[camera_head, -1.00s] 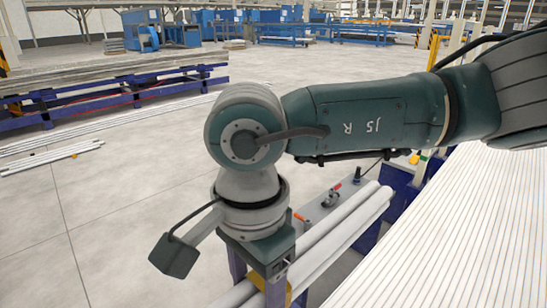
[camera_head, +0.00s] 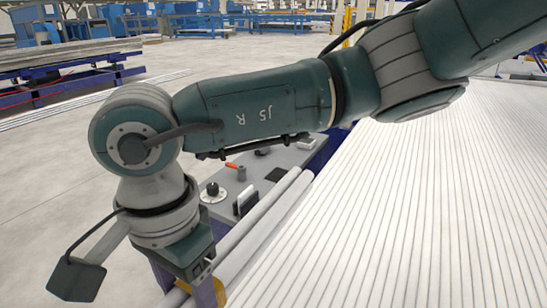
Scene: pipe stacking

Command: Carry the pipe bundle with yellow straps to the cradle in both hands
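My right arm crosses the head view from the upper right. Its gripper (camera_head: 190,289) points down at the lower edge, with blue-purple fingers partly cut off by the frame. White pipes (camera_head: 262,226) run just behind and beside it, sloping up to the right. A bit of yellow (camera_head: 183,286) shows by the fingers; it looks like a strap on these pipes, mostly hidden by the gripper. Whether the fingers touch or grip the pipes cannot be seen. My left gripper is not in view. I cannot make out the cradle.
A grey bench top (camera_head: 262,165) with small tools lies behind the pipes. A wide layer of white pipes (camera_head: 430,200) fills the right side, close to the gripper. A blue rack (camera_head: 70,80) stands at the back left. The floor (camera_head: 50,170) on the left is clear.

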